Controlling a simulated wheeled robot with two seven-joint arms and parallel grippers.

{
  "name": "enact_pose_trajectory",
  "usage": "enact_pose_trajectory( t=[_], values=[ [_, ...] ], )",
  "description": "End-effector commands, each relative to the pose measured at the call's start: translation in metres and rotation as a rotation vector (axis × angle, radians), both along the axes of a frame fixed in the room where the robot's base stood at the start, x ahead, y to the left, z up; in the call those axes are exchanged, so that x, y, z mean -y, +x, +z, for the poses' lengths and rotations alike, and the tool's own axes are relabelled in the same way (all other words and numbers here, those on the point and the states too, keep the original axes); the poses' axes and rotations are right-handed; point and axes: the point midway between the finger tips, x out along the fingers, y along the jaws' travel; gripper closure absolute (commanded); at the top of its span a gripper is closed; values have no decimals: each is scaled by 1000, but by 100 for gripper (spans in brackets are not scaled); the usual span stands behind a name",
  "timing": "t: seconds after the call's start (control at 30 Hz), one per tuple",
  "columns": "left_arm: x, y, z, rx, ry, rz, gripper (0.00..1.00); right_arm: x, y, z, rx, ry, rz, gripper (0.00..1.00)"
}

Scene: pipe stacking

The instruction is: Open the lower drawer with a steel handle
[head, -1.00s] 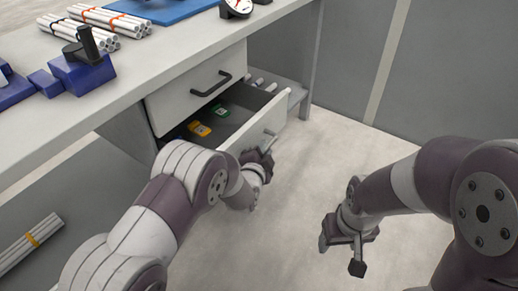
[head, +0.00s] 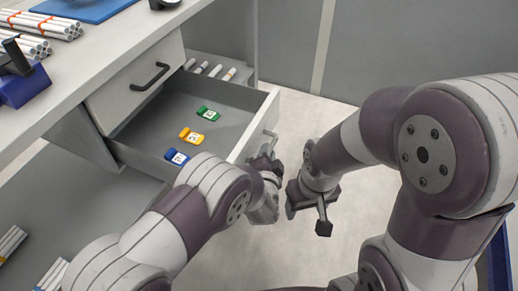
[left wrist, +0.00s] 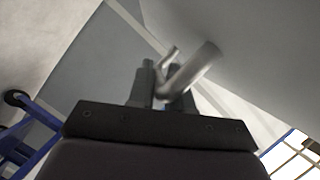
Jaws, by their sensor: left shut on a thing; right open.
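The lower drawer (head: 236,97) stands pulled out from under the bench, with green, yellow and blue tagged items inside. Its steel handle (head: 268,140) is on the front panel, partly hidden by my left gripper (head: 270,160). In the left wrist view the steel handle (left wrist: 196,68) runs between the fingers of my left gripper (left wrist: 162,90), which is shut on it. My right gripper (head: 308,207) is open and empty, to the right of the drawer front and above the floor.
The upper drawer (head: 130,84), with a dark handle (head: 150,76), is closed. The bench top (head: 100,42) holds white pipe bundles (head: 38,25) and a blue fixture (head: 22,85). Several pipes (head: 214,70) lie on a shelf behind the drawer. Open floor (head: 225,262) lies in front.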

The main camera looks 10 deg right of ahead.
Motion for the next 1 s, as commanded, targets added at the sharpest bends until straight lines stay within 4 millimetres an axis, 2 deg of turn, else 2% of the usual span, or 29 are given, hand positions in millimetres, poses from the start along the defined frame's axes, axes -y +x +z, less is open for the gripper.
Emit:
enact_pose_trajectory(
  t=[0.4,0.43,0.47,0.5,0.83,1.0],
  values=[
    [2,-2,-1,-2,2,0,100,0,0,0,0,0,0,36],
    [2,-2,-1,-2,2,0,74,0,0,0,0,0,0,36],
    [2,-2,-1,-2,2,0,65,0,0,0,0,0,0,36],
    [2,-2,-1,-2,2,0,60,0,0,0,0,0,0,36],
    [1,-7,3,-1,1,-1,60,0,0,5,0,0,0,36],
    [-9,-42,15,-3,4,-4,60,0,0,25,0,0,0,36]
  ],
)
